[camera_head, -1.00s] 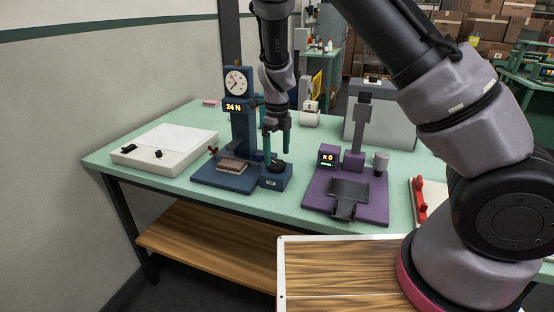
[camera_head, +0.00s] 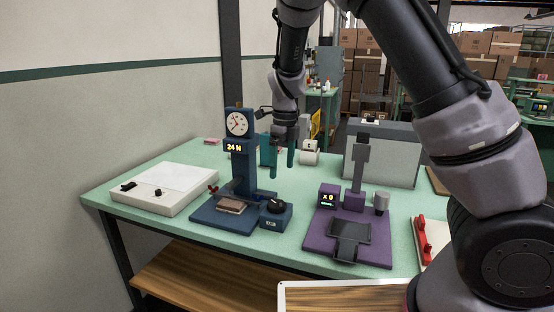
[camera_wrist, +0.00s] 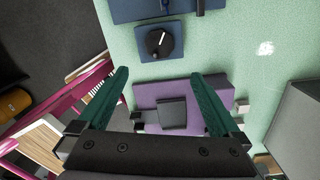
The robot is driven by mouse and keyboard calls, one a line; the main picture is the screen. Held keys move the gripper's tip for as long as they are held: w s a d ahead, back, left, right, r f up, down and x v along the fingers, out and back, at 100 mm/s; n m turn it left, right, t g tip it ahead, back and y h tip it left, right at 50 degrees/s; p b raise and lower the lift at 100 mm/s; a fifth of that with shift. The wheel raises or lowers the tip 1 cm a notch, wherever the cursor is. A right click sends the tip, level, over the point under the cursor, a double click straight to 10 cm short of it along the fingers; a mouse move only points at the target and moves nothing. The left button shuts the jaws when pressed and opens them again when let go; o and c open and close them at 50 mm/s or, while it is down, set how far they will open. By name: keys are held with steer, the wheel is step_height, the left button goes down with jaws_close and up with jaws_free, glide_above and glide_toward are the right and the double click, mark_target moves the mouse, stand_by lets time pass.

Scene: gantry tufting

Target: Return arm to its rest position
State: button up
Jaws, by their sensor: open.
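The blue tester (camera_head: 241,175) has a round dial and a display reading 24 N. A black knob (camera_head: 276,205) sits on a small blue box beside it, and the knob also shows in the wrist view (camera_wrist: 160,42). The fingers are apart from the knob.
A purple stand (camera_head: 322,245) with a display reading x 0 is right of the blue tester. A white flat box (camera_head: 170,190) lies at the left. A grey box (camera_head: 395,155) stands behind. A red-handled item (camera_head: 422,240) lies at the right edge. Bare table shows between them.

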steer(key=s+d+r+n+t+y, duration=0.1)
steer(key=s+d+r+n+y, duration=0.15)
steer(key=d+r+n, duration=0.4)
steer(key=s+d+r+n+t+y, duration=0.1)
steer(key=s+d+r+n, duration=0.25)
steer(key=d+r, duration=0.55)
steer(key=s+d+r+n+t+h, duration=0.1)
steer(key=s+d+r+n+t, duration=0.1)
steer(key=s+d+r+n, duration=0.2)
steer(key=s+d+r+n+t+h, duration=0.1)
steer(key=s+d+r+n+t, duration=0.2)
steer(key=s+n, duration=0.3)
steer(key=s+r, duration=0.1)
steer(key=s, duration=0.2)
steer(key=shift+s+d+r+n, duration=0.2)
steer(key=shift+s+d+n, duration=0.15)
steer(key=shift+s+n, duration=0.05)
